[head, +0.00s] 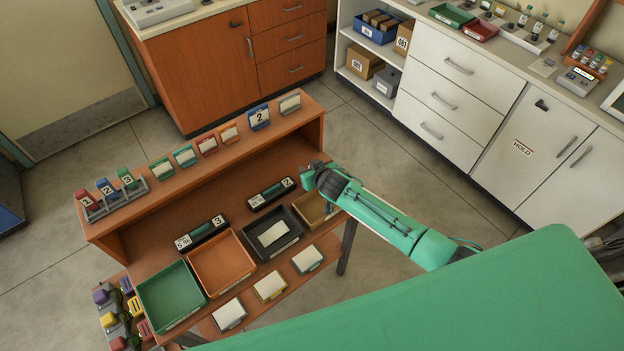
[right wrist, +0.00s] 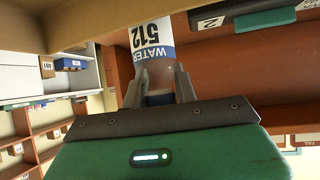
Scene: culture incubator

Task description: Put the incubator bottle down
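The incubator bottle (right wrist: 152,38) shows in the right wrist view, with a white label reading WATER 512 and a blue band. My right gripper (right wrist: 160,85) has its two fingers on either side of the bottle and appears shut on it. In the head view my right gripper (head: 310,176) is over the right end of the wooden rack, above the mustard tray (head: 313,211). The bottle is hidden there by the gripper and arm. Whether it touches any surface cannot be told. My left gripper is not in view.
The wooden rack (head: 210,195) holds a black tray (head: 293,243), an orange tray (head: 221,264) and a green tray (head: 170,295). Numbered black holders (head: 271,193) stand behind them. Coloured cards line the upper ledge. White cabinets (head: 455,100) stand at the right, with open floor between.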

